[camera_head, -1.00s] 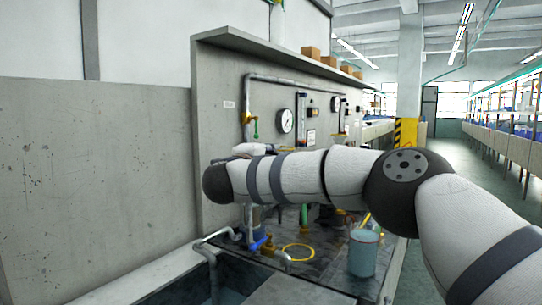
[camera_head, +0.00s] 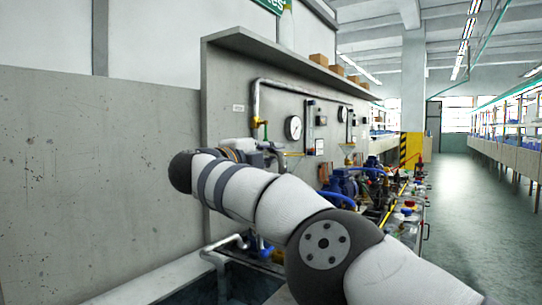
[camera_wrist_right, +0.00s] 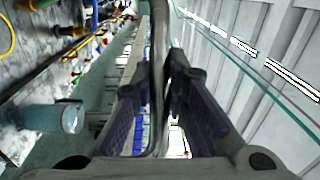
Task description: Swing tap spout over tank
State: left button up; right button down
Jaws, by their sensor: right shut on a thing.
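My right gripper (camera_head: 264,152) is beside the grey panel in the head view, partly hidden by my own wrist. In the right wrist view the gripper (camera_wrist_right: 166,75) is shut on a bent grey metal tube, which looks like the tap spout (camera_wrist_right: 158,30). The tube runs between the fingers and curves near the palm. What it joins to is hidden. The tank looks like the dark sunken basin with a pale rim (camera_head: 150,281) at the lower left of the head view. Another grey bent pipe (camera_head: 224,246) reaches down into it. My left gripper is not in view.
The grey panel (camera_head: 228,90) carries pipes, a round gauge (camera_head: 294,128) and a shelf with boxes. Blue pumps (camera_head: 345,183) and hoses crowd the bench on the right. A pale blue bucket (camera_wrist_right: 62,117) shows in the wrist view. The aisle at the right is clear.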

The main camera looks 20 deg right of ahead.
jog(key=shift+a+r, duration=0.1)
jog(key=c, duration=1.6)
grip_release()
jog(key=shift+o, duration=0.2)
jog(key=v, duration=1.2)
